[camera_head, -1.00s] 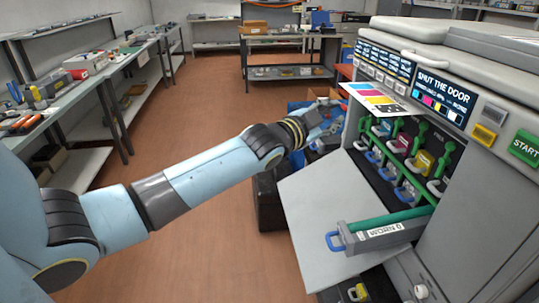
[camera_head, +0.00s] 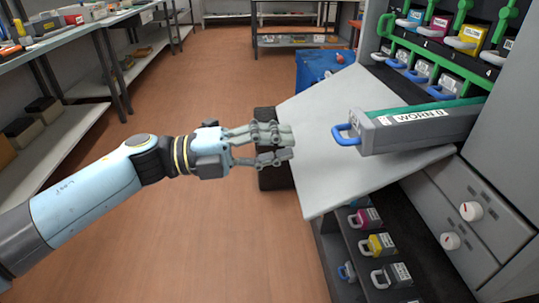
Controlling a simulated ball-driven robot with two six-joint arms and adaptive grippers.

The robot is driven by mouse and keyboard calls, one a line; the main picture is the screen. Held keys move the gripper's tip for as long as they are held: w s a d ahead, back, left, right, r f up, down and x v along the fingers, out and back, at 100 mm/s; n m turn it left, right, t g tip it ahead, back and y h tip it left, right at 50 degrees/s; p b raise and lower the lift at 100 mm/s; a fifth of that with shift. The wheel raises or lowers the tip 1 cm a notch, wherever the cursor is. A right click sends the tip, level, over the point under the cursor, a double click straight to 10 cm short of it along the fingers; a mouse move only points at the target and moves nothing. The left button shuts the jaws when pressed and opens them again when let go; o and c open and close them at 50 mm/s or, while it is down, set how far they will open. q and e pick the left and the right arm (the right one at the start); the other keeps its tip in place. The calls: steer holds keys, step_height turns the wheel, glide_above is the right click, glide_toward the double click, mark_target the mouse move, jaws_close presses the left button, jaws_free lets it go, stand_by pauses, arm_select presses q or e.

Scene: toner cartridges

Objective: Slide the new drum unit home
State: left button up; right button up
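A long grey drum unit (camera_head: 420,130) with a green top and a "WORN 0" label sticks out of the printer over the open door (camera_head: 330,100). Its blue loop handle (camera_head: 345,134) points left. My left gripper (camera_head: 291,145) is just left of the door's left edge, with its fingers apart and nothing between them. It is short of the blue handle and not touching it. No drum unit marked as new can be made out. My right gripper is not in view.
Toner cartridges sit in the printer's upper slots behind a green rail (camera_head: 415,57). A lower rack holds magenta (camera_head: 368,217), yellow (camera_head: 381,243) and black (camera_head: 393,273) cartridges. A blue bin (camera_head: 318,66) stands behind the door. The floor (camera_head: 220,240) at left is clear.

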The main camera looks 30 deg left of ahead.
mark_target(335, 134)
arm_select(q)
steer(key=x, duration=0.3)
steer(key=p+x, duration=0.1)
steer(key=x, duration=0.5)
steer(key=shift+w+d+r, duration=0.1)
steer(key=shift+r, duration=0.25)
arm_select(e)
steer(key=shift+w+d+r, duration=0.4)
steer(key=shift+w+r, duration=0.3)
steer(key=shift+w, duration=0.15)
arm_select(q)
steer(key=shift+c, duration=0.4)
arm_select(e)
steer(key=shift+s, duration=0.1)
arm_select(q)
jaws_close()
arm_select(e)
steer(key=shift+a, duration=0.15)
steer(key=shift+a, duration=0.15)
